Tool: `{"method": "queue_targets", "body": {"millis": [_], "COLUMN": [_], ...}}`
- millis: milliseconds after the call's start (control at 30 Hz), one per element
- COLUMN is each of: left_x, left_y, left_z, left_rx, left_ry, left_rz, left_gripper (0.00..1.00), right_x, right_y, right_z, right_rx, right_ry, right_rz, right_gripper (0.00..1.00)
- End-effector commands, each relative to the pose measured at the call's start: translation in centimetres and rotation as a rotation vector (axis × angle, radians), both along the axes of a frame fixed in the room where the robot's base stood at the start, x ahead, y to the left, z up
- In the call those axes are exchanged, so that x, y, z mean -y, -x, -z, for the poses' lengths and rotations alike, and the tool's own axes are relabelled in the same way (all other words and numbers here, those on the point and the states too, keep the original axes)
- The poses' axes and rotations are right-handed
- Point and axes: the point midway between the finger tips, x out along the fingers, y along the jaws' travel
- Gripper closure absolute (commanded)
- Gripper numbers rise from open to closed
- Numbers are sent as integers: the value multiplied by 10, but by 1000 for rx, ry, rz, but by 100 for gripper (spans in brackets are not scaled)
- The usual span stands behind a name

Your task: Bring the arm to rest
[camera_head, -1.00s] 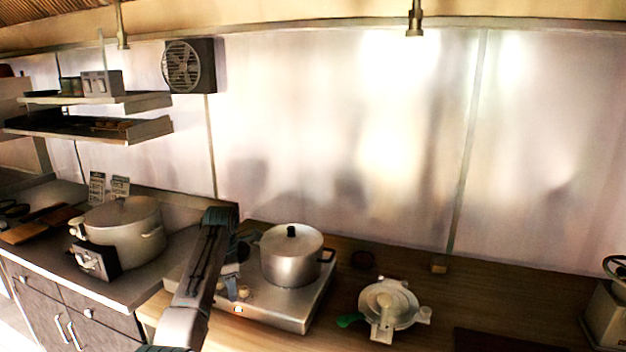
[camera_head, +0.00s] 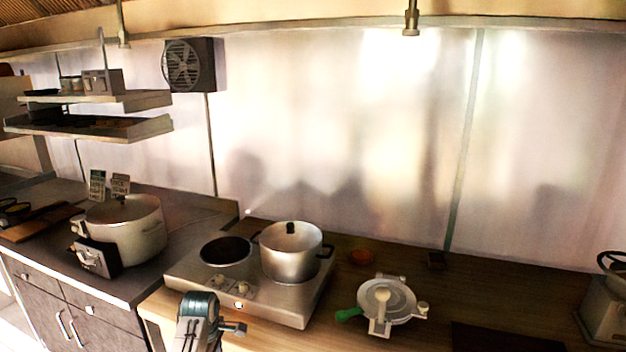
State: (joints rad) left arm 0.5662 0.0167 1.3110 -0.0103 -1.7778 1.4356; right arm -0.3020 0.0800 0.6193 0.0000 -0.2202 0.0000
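My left arm (camera_head: 198,306) comes up from the bottom edge, in front of the hot plate (camera_head: 297,318). A small dark part (camera_head: 235,328) sticks out on its right side. I cannot make out the fingertips of my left gripper. My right gripper is not in view. A lidded metal pot (camera_head: 290,255) stands on the right burner of the hot plate. The left burner (camera_head: 226,251) is bare. No part of my arm covers the pot or the burners.
A large pot-like cooker (camera_head: 137,230) stands on the left counter. A dark board (camera_head: 505,338) lies farther right. Shelves (camera_head: 90,125) hang upper left.

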Motion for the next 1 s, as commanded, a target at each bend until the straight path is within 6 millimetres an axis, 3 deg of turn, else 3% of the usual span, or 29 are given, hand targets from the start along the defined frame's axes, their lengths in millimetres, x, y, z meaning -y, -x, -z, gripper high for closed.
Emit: {"method": "queue_targets", "body": {"millis": [33, 200, 400, 600, 700, 1000], "left_x": [-4, -14, -21, -23, -23, -20], "left_y": [24, 94, 184, 274, 307, 367], "left_z": [18, 51, 68, 60, 51, 25], "left_rx": [5, 35, 61, 79, 85, 94], "left_ry": [-13, -66, -140, -220, -254, -316], "left_rz": [69, 331, 646, 965, 1093, 1331], "left_gripper": [48, 48, 48, 48, 48, 48], "right_x": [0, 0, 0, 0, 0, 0], "right_y": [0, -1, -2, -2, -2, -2], "right_z": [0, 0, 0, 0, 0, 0], "right_rx": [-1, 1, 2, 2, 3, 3], "right_ry": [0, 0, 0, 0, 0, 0], "right_rz": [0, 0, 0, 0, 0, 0], "right_gripper": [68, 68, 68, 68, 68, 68]}}
